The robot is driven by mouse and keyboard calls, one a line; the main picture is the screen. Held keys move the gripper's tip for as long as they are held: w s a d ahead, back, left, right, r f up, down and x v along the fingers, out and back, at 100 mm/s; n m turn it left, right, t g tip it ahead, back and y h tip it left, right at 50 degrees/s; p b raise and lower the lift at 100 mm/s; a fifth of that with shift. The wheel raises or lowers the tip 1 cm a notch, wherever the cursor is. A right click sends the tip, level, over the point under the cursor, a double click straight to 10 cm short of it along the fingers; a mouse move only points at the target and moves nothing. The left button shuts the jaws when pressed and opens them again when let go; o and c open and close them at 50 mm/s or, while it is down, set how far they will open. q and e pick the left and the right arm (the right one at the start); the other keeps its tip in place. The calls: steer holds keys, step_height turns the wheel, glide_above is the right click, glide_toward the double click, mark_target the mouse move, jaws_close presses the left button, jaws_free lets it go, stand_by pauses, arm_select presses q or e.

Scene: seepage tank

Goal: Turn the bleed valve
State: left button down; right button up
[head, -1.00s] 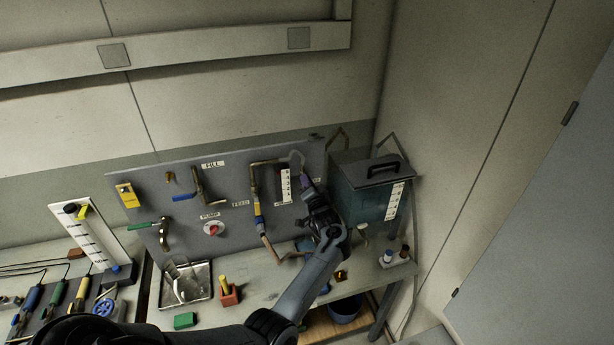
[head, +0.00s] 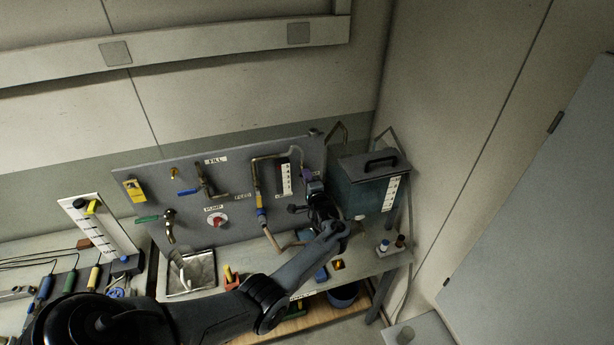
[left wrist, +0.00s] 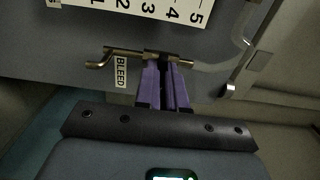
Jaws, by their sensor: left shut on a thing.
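The bleed valve (left wrist: 150,57) is a small brass fitting beside a BLEED label (left wrist: 121,72) in the left wrist view. My left gripper (left wrist: 165,95) is shut on the valve handle. In the head view my left gripper (head: 313,188) is at the right end of the grey panel (head: 235,180), and my wrist hides much of the contact. My right gripper is not in view.
A water tank (head: 367,190) with a black-handled lid stands right of the gripper. A numbered scale (head: 286,180) is just left of it. A FEED pipe (head: 262,217), a red pump knob (head: 217,220) and a metal tray (head: 190,272) lie further left.

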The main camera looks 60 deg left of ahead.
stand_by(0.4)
arm_select(q)
steer(key=c, duration=1.2)
jaws_free()
steer(key=v, duration=1.1)
steer(key=shift+a, duration=0.1)
